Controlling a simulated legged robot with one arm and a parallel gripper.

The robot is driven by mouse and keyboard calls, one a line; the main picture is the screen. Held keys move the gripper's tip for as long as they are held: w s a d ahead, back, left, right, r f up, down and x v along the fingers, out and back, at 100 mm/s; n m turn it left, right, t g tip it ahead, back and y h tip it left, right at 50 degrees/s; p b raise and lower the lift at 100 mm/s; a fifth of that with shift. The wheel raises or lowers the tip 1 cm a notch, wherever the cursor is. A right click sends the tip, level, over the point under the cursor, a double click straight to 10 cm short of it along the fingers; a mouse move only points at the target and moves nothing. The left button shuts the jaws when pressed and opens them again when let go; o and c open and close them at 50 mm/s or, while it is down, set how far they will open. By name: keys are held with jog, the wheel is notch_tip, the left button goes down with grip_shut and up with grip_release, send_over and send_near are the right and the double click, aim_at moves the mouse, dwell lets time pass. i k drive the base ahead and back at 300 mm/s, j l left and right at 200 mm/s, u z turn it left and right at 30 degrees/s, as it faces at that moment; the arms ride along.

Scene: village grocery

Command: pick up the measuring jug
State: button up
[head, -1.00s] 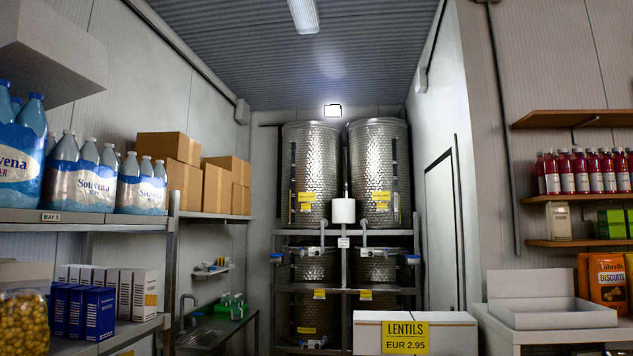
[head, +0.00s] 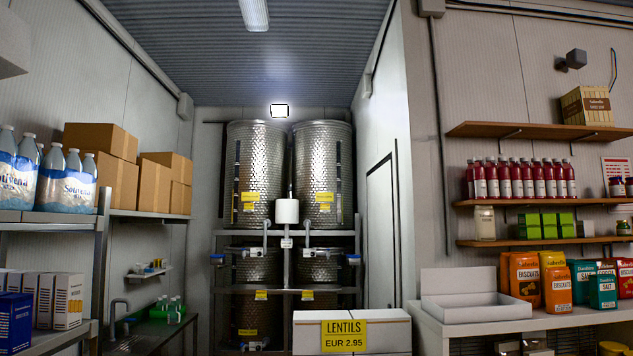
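I cannot make out a measuring jug in the head view. Small items by the sink and on the low shelf at the bottom right are too small or cut off to tell. My gripper is not in view.
A steel sink counter (head: 150,335) stands at the back left, below shelves with water bottles (head: 68,182) and cardboard boxes (head: 112,182). Steel tanks (head: 262,170) stand at the back. A lentils box (head: 308,333) is in front. A counter with a white tray (head: 470,312) is right.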

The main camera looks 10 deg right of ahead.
aim_at(173, 315)
jog(key=i+j, duration=0.1)
jog(key=j, duration=0.15)
jog(key=i+j+u, duration=0.1)
jog(key=j, duration=0.15)
jog(key=i+j+u, duration=0.2)
jog(key=i+j, duration=0.25)
jog(key=i+j+u, duration=0.2)
jog(key=i+j, duration=0.2)
jog(key=i+j+u, duration=0.2)
jog(key=i, duration=0.45)
jog(key=i+z, duration=0.25)
jog(key=i, duration=0.3)
jog(key=i+z, duration=0.25)
jog(key=i, duration=0.35)
jog(key=i+j+z, duration=0.15)
jog(key=i+z, duration=0.15)
jog(key=i, duration=0.25)
jog(key=i+u, duration=0.3)
jog(key=i, duration=0.25)
jog(key=i+l+u, duration=0.3)
jog(key=i, duration=0.2)
jog(key=i+l+u, duration=0.3)
jog(key=i, duration=0.2)
jog(key=i+l+u, duration=0.1)
jog(key=i+u, duration=0.2)
jog(key=i+l+u, duration=0.25)
